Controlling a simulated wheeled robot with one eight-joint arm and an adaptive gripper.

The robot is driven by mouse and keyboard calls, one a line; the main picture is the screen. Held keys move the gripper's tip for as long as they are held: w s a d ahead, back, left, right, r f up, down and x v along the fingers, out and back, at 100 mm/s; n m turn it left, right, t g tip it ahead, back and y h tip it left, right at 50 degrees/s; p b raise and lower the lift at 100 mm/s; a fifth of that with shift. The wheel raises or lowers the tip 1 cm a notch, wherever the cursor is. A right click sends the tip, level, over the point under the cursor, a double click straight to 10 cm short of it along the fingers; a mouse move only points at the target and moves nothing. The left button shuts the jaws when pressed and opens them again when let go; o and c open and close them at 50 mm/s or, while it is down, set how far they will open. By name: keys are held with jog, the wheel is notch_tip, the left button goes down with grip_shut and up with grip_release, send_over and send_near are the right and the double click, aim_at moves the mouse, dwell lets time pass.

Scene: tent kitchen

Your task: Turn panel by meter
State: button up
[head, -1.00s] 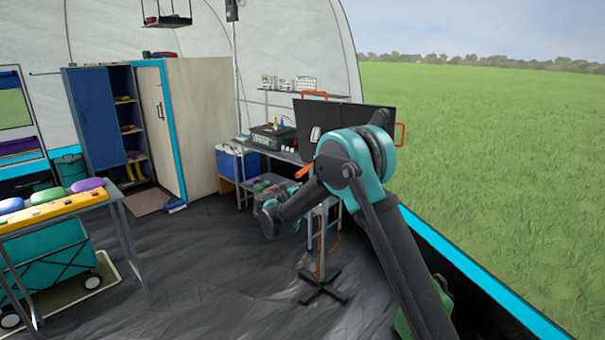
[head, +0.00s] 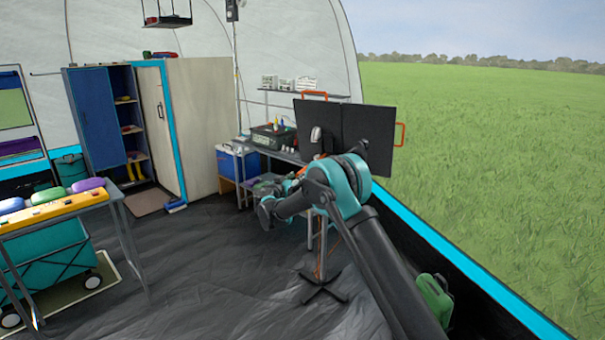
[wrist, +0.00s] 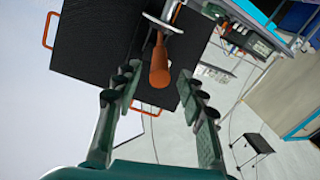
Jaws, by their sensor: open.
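The panel (head: 370,130) is a dark, two-part board with orange handles on its top and right edges, on a stand. It also shows in the wrist view (wrist: 90,40), tilted, at upper left. A small pale device (head: 317,134), possibly the meter, is at its left half. In the head view my arm hides the grip.
A workbench (head: 285,156) with a dark case (head: 270,137) stands left of the panel, a blue cooler (head: 237,160) beside it. The stand's foot (head: 323,285) is on the floor. A table (head: 60,212) is at far left. The floor between is clear.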

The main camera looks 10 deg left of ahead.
jog(key=shift+x, duration=3.05)
grip_shut()
